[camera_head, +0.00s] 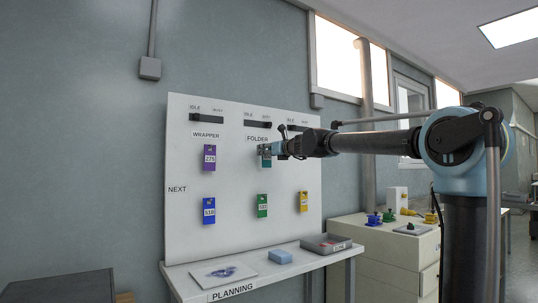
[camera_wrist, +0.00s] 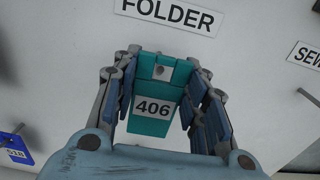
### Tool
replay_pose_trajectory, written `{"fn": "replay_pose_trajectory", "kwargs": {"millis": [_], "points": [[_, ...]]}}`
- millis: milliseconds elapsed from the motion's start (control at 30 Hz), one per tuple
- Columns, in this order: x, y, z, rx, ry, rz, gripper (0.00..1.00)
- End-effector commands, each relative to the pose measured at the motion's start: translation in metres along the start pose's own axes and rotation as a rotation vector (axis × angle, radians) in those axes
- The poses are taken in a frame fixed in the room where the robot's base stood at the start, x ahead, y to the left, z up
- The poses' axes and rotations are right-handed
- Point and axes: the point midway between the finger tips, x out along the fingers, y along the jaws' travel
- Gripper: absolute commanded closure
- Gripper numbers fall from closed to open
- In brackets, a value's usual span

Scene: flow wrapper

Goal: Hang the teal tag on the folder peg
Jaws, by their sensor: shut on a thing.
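The teal tag (camera_wrist: 153,124), numbered 406, sits between the two fingers of my gripper (camera_wrist: 164,72) in the wrist view. In the head view the teal tag (camera_head: 264,161) is at the white board, just under the FOLDER label (camera_head: 258,139), and partly hidden by my gripper (camera_head: 276,149). My gripper is shut on the tag's sides. A round grey spot, the hole or a peg end (camera_wrist: 161,72), shows near the tag's top. I cannot tell whether the folder peg passes through it.
The board (camera_head: 228,241) also holds a purple tag (camera_head: 210,158) under WRAPPER, and lower blue (camera_head: 208,211), green (camera_head: 262,206) and yellow (camera_head: 303,202) tags. A cabinet (camera_head: 378,253) stands at right.

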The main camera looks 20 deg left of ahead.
Motion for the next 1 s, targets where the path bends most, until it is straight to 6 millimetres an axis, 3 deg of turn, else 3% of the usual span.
{"fn": "replay_pose_trajectory", "kwargs": {"millis": [233,367,1000], "points": [[0.012,0.000,-0.001,0.000,0.000,0.000,0.82],[0.019,0.000,-0.001,0.000,0.000,0.001,0.95],[0.035,0.001,-0.011,0.000,0.000,0.002,0.95]]}}
